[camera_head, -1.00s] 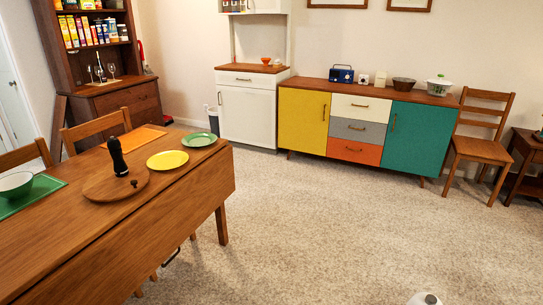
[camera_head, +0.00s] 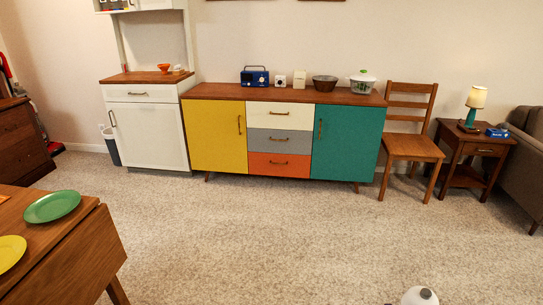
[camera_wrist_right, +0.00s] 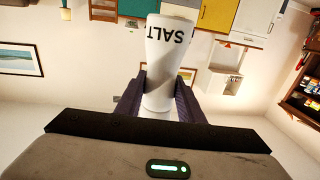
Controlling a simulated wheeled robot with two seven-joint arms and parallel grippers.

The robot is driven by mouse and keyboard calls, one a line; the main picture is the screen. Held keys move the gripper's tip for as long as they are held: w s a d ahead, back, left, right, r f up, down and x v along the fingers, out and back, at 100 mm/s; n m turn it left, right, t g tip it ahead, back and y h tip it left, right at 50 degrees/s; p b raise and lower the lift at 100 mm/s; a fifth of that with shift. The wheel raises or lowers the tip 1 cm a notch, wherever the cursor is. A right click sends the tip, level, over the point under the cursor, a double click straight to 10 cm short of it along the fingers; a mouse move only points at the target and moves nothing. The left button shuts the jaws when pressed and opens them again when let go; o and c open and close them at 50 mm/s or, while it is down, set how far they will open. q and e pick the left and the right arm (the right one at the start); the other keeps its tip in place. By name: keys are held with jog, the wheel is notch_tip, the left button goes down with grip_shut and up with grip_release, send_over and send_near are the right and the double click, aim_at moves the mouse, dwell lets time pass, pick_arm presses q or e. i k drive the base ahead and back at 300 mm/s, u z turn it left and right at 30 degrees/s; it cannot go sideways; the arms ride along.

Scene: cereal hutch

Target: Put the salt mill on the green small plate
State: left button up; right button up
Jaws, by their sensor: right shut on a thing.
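The salt mill (camera_wrist_right: 172,40) is white with dark "SALT" lettering, which reads upside down in the right wrist view. My right gripper (camera_wrist_right: 162,90) is shut on it, with a dark purple finger on each side. A white rounded top with a grey knob, apparently the same mill (camera_head: 420,297), shows at the bottom edge of the head view. The green small plate (camera_head: 52,206) lies on the wooden table at the left of the head view, and its visible top is empty. The mill is far to the right of the plate. My left gripper is out of view.
A yellow plate (camera_head: 9,252) lies nearer on the wooden table (camera_head: 75,258), cut by the picture edge. A multicoloured sideboard (camera_head: 280,150), a white cabinet (camera_head: 146,138) and a chair (camera_head: 411,146) stand along the back wall. The carpet (camera_head: 270,235) between is clear.

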aim_at(54, 209)
jog(key=u, duration=0.75)
jog(key=i, duration=0.95)
jog(key=u, duration=1.15)
jog(key=i, duration=0.2)
jog(key=u, duration=0.25)
